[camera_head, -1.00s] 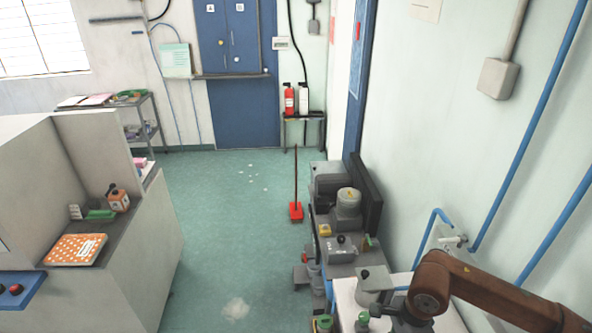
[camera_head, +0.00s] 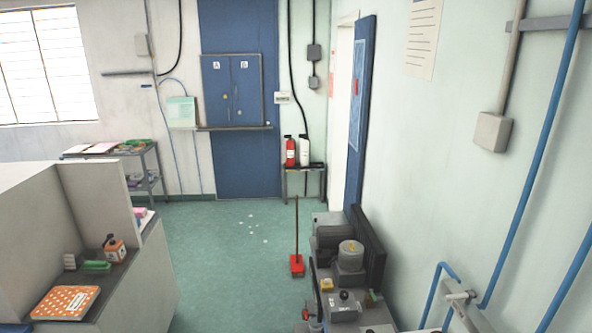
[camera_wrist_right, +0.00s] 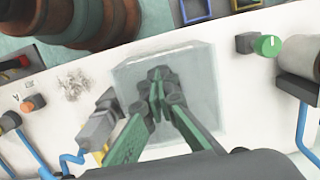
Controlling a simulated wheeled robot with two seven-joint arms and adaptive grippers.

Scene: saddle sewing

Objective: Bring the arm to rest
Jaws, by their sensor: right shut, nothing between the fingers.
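My right gripper (camera_wrist_right: 157,84) shows in the right wrist view. Its green and black fingers are together and hold nothing. It sits above a pale, translucent square block or plate (camera_wrist_right: 193,62) on a white surface (camera_wrist_right: 75,60); I cannot tell whether it touches it. In the head view neither gripper nor arm is visible.
In the right wrist view, a green knob (camera_wrist_right: 267,45), an orange button (camera_wrist_right: 28,106) and blue cables (camera_wrist_right: 75,158) surround the gripper. In the head view, grey machinery (camera_head: 348,262) stands by the right wall, a red broom (camera_head: 297,264) behind it.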

